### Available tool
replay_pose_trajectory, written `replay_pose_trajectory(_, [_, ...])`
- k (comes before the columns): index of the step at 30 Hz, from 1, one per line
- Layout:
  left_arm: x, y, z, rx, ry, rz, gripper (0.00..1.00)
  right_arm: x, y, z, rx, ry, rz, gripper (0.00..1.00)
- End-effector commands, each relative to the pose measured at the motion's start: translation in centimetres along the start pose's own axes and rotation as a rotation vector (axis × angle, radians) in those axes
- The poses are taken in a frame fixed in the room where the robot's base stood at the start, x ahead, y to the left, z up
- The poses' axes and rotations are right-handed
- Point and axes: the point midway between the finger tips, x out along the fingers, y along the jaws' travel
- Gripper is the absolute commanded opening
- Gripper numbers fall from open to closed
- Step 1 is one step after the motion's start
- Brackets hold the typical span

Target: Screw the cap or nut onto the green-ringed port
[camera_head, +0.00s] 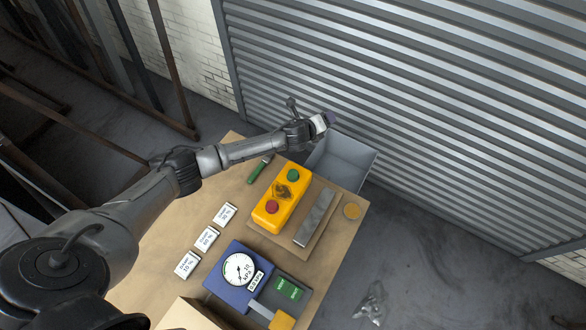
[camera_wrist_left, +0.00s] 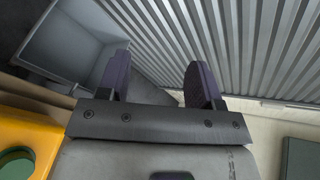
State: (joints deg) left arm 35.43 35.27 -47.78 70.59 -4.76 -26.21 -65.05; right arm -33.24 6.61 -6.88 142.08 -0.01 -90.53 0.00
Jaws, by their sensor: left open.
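A yellow box (camera_head: 265,224) lies on the wooden table. It has a round green part (camera_head: 293,175) at its far end, a round red part (camera_head: 272,207) at its near end and a dark marking between. The green part also shows at the lower left of the left wrist view (camera_wrist_left: 16,163). I cannot make out a separate cap or nut. My left gripper (camera_head: 328,119) is beyond the far end of the box, beside the grey bin; its two fingers stand apart and empty in the left wrist view (camera_wrist_left: 160,82). My right gripper is not in view.
The open grey bin (camera_head: 361,153) stands at the table's far edge. A green-handled tool (camera_head: 258,170), several white labelled blocks (camera_head: 206,238) and a blue gauge unit (camera_head: 224,287) are nearby.

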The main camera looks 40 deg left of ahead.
Motion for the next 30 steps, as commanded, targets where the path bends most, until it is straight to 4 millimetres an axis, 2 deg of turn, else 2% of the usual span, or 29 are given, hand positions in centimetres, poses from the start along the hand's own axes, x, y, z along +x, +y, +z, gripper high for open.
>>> replay_pose_trajectory(3, [-0.4,-4.1,-1.1,0.139,0.036,-0.286,0.60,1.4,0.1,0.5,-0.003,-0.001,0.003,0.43])
replay_pose_trajectory(6, [-1.7,-6.8,-3.3,0.281,0.131,-0.488,0.60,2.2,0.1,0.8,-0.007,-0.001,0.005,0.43])
replay_pose_trajectory(9, [-3.3,-7.8,-6.4,0.443,0.274,-0.636,0.60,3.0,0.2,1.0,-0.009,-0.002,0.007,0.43])
replay_pose_trajectory(11, [-4.3,-7.5,-8.4,0.548,0.379,-0.692,0.60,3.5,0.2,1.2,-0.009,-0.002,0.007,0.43])
replay_pose_trajectory(14, [-5.8,-5.6,-11.4,0.730,0.572,-0.720,0.60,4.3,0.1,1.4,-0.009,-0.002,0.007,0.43])
replay_pose_trajectory(15, [-6.3,-4.4,-12.4,0.804,0.652,-0.709,0.60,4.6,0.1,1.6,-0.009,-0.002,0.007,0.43])
replay_pose_trajectory(19, [-7.4,0.6,-14.2,1.030,0.898,-0.579,0.60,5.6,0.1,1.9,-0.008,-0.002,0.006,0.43])
replay_pose_trajectory(24, [-8.2,6.8,-13.3,1.242,1.117,-0.280,0.60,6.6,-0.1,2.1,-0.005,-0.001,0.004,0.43])
replay_pose_trajectory(27, [-8.6,9.4,-11.9,1.317,1.185,-0.103,0.60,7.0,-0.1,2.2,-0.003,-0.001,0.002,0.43])
replay_pose_trajectory(30, [-9.0,11.1,-10.6,1.359,1.220,0.038,0.60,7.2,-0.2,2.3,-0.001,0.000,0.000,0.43])
